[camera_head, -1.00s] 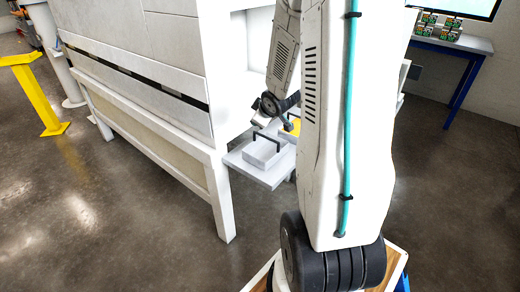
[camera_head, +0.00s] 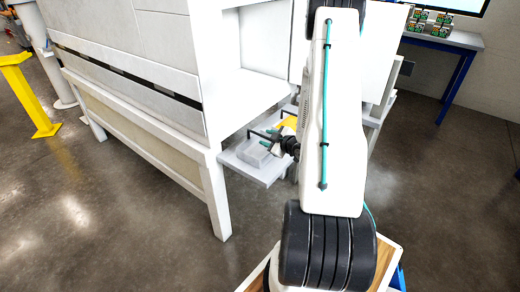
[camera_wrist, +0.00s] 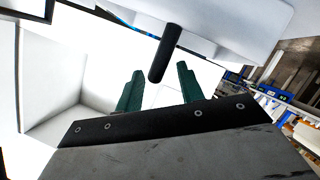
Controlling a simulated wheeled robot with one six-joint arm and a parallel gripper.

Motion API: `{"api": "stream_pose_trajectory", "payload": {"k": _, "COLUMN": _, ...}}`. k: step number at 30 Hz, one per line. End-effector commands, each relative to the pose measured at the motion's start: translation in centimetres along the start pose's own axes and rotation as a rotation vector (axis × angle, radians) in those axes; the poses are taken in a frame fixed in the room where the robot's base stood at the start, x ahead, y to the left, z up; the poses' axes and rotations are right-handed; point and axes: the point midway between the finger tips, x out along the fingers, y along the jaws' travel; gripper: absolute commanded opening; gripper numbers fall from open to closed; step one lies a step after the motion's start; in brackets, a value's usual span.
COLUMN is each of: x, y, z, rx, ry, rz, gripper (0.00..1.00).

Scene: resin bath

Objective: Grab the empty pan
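The grey-white pan (camera_head: 254,157) sits on a small shelf (camera_head: 263,174) beside the white machine. A black handle (camera_head: 259,134) stands up over it. My gripper (camera_head: 273,139) is at the right side of this pan, close to the handle. In the wrist view, its two green fingers (camera_wrist: 158,80) stand apart. A black bar (camera_wrist: 165,53), apparently the handle, shows between and beyond the fingertips; I see no grip on it. Whether it touches a finger cannot be told. The pan's inside is not clearly visible in the head view.
Something yellow (camera_head: 288,123) lies behind my gripper on the shelf, partly hidden. The white machine (camera_head: 140,90) stands left of the shelf, with an open bay above it. A blue-legged table (camera_head: 462,58) is at the back right. The floor in front is clear.

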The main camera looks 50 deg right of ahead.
Motion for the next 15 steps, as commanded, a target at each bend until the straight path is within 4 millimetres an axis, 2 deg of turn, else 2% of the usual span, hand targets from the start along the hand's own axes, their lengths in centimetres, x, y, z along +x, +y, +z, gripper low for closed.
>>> {"api": "stream_pose_trajectory", "payload": {"k": 3, "x": 2.0, "y": 0.0, "z": -0.2, "rx": -0.001, "ry": 0.002, "rz": -0.002, "gripper": 0.38}}
{"api": "stream_pose_trajectory", "payload": {"k": 6, "x": 3.0, "y": 0.0, "z": -0.1, "rx": 0.001, "ry": 0.001, "rz": -0.001, "gripper": 0.38}}
{"api": "stream_pose_trajectory", "payload": {"k": 14, "x": 3.3, "y": 0.1, "z": -0.1, "rx": 0.001, "ry": -0.001, "rz": 0.0, "gripper": 0.38}}
{"api": "stream_pose_trajectory", "payload": {"k": 15, "x": 3.3, "y": 0.1, "z": -0.1, "rx": 0.001, "ry": -0.001, "rz": 0.0, "gripper": 0.32}}
